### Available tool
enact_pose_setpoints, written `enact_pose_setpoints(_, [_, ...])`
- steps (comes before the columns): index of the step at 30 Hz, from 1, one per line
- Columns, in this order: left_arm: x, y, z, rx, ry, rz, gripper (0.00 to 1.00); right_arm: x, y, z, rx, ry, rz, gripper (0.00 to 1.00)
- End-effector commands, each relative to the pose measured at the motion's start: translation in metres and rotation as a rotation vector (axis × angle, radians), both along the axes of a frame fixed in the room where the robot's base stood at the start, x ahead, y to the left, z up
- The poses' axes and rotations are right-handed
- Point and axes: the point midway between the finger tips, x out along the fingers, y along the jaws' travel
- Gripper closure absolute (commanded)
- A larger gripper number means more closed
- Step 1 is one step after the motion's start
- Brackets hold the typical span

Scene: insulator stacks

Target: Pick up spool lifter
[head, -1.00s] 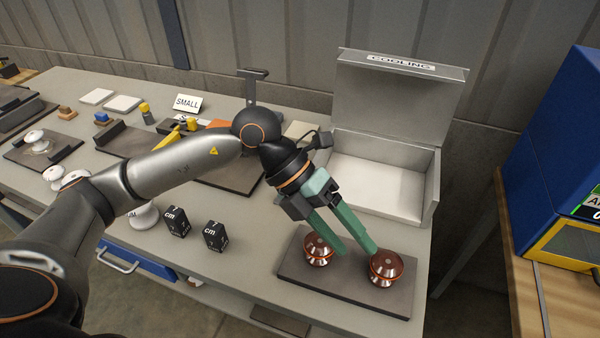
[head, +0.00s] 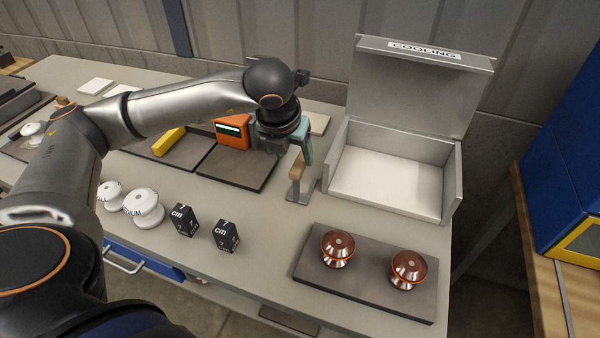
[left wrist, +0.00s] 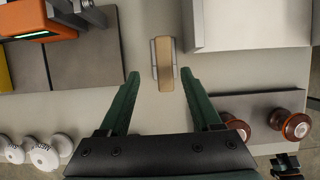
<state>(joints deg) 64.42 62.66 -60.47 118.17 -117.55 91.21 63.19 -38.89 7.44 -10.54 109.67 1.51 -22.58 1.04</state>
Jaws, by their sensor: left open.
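A small tool with a tan wooden handle on a grey metal base (head: 297,188), which I take to be the spool lifter, stands on the bench left of the white box. My left gripper (head: 292,150) is over it, with green fingers open. In the left wrist view the handle of the lifter (left wrist: 165,66) shows just past and between the fingertips of my left gripper (left wrist: 159,78); contact does not show. Part of the lifter is hidden behind a finger in the head view. A dark part at the lower right of the left wrist view looks like my right gripper (left wrist: 285,165), its jaws unclear.
The open box marked COOLING (head: 452,190) stands right of the lifter. Two brown spools (head: 337,249) (head: 408,269) sit on a dark plate in front. An orange device (head: 232,133), two black cubes (head: 184,219) (head: 227,235) and white spools (head: 143,207) are to the left.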

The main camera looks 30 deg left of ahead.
Motion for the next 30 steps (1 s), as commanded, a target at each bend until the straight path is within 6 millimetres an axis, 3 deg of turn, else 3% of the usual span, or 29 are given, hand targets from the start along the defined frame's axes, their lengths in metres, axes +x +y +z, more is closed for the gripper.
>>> enact_pose_setpoints(12, [0.018, -0.003, -0.046, -0.001, 0.003, -0.001, 0.35, 0.000, 0.000, 0.010, -0.001, 0.000, 0.001, 1.00])
enact_pose_setpoints(21, [0.020, -0.002, -0.052, -0.001, 0.000, -0.003, 0.35, 0.000, 0.000, 0.010, -0.001, 0.000, 0.001, 1.00])
enact_pose_setpoints(30, [0.020, -0.002, -0.052, -0.002, 0.001, -0.003, 0.67, 0.000, 0.000, 0.010, -0.002, 0.001, 0.001, 1.00])
